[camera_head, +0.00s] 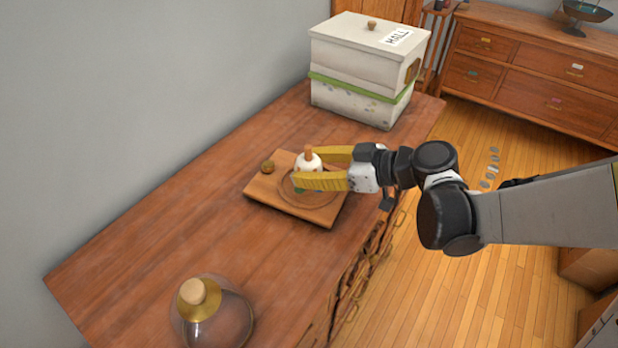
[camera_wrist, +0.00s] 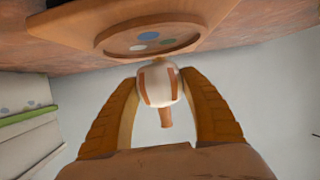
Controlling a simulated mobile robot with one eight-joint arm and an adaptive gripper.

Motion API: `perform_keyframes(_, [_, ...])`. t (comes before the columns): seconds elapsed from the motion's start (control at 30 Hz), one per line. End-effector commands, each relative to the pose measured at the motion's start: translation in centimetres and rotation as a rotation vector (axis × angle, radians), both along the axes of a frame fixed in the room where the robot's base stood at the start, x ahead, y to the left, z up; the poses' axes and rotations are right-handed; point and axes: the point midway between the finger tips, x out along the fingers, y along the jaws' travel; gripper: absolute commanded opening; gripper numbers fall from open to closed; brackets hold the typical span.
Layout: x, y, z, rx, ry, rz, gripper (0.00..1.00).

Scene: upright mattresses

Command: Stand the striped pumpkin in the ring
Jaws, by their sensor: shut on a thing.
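The striped pumpkin (camera_head: 309,163) is small and white with orange-brown stripes and a brown stem. My gripper (camera_head: 322,168) has its yellow fingers shut around it, one on each side. In the wrist view the pumpkin (camera_wrist: 158,86) sits between the two fingers, with its stem pointing away from the board. In the head view the stem points up, so the pumpkin looks upright. The ring (camera_head: 308,203) is a round groove or rim on a wooden board (camera_head: 264,197); in the wrist view the ring (camera_wrist: 190,41) encloses coloured spots. I cannot tell whether the pumpkin touches the board.
A white lidded box (camera_head: 358,75) labelled HALL stands at the back of the wooden cabinet top (camera_head: 170,235). A glass dome (camera_head: 213,318) with a wooden knob stands in front. The top between is clear.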

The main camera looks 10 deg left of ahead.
Motion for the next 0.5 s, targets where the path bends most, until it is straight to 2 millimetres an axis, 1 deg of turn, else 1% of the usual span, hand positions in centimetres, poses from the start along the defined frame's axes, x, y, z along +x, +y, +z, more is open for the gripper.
perform_keyframes(0.03, [0.1, 0.0, -1.4, 0.000, 0.000, 0.000, 0.13])
perform_keyframes(0.13, [0.1, 0.0, -2.6, 0.000, 0.000, 0.000, 0.13])
perform_keyframes(0.37, [0.0, 0.0, -2.5, 0.000, 0.000, 0.000, 0.13])
perform_keyframes(0.5, [0.0, 0.0, -2.9, 0.000, 0.000, 0.000, 0.13])
